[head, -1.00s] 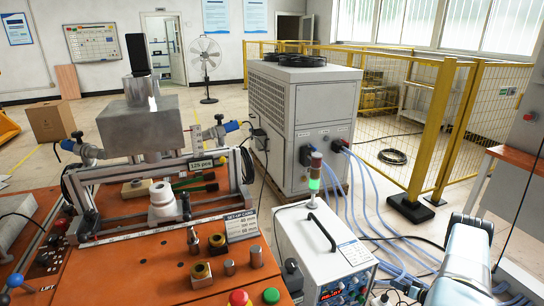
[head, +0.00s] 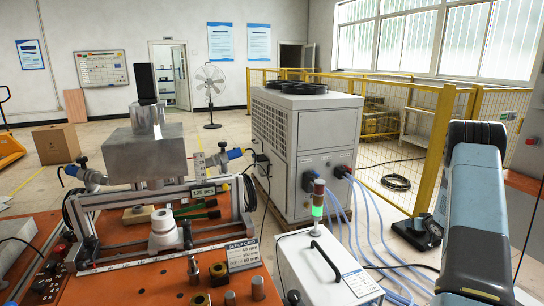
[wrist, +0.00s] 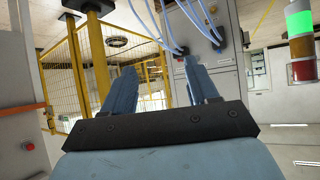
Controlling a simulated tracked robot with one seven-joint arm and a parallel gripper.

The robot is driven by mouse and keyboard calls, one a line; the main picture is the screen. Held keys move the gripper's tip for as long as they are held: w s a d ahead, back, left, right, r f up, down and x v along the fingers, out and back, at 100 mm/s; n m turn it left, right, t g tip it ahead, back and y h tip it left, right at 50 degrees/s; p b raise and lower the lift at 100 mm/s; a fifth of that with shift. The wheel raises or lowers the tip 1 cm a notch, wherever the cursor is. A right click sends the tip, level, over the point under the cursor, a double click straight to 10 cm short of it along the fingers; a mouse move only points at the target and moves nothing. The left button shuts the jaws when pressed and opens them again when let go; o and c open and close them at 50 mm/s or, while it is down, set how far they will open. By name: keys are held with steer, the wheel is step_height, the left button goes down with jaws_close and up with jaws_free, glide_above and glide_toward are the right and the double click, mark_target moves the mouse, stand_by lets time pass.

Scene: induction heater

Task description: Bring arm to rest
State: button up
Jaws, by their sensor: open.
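My arm (head: 475,215), pale blue with a dark joint at its top, stands raised at the right of the head view. My gripper (wrist: 160,82) shows in the wrist view, with two blue fingers wide apart on a dark mount. It is open, with nothing between the fingers. In the head view the gripper cannot be made out. The wrist picture is upside down, and the signal light (wrist: 300,40) shows at its upper right.
The orange bench (head: 130,280) with the metal block (head: 145,153) fills the left. The white power unit (head: 325,270) with its signal light (head: 318,205) stands left of my arm. The chiller (head: 320,135), blue hoses (head: 365,215) and yellow fence (head: 438,130) lie beyond.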

steer(key=s+a+r+h, duration=0.1)
steer(key=a+r, duration=0.3)
steer(key=r, duration=0.7)
steer(key=s+a+r+h, duration=0.15)
steer(key=a+r, duration=0.25)
steer(key=r, duration=0.7)
steer(key=s+a+r+m+g, duration=0.1)
steer(key=s+a+r+g, duration=0.1)
steer(key=s+a+r, duration=1.05)
steer(key=s+a+r+g, duration=0.1)
steer(key=s+a+r, duration=0.3)
steer(key=s, duration=0.4)
steer(key=s+a+r+g, duration=0.1)
steer(key=s+a+r, duration=0.35)
steer(key=s, duration=0.35)
steer(key=s+a+y, duration=0.1)
steer(key=s+a, duration=0.2)
steer(key=s, duration=0.3)
steer(key=s+a+f+n+g+y, duration=0.1)
steer(key=s+a, duration=0.2)
steer(key=s, duration=0.4)
steer(key=s+a+f+y, duration=0.1)
steer(key=s+a, duration=0.3)
steer(key=s, duration=0.3)
steer(key=shift+n, duration=0.4)
steer(key=shift+s+a, duration=0.1)
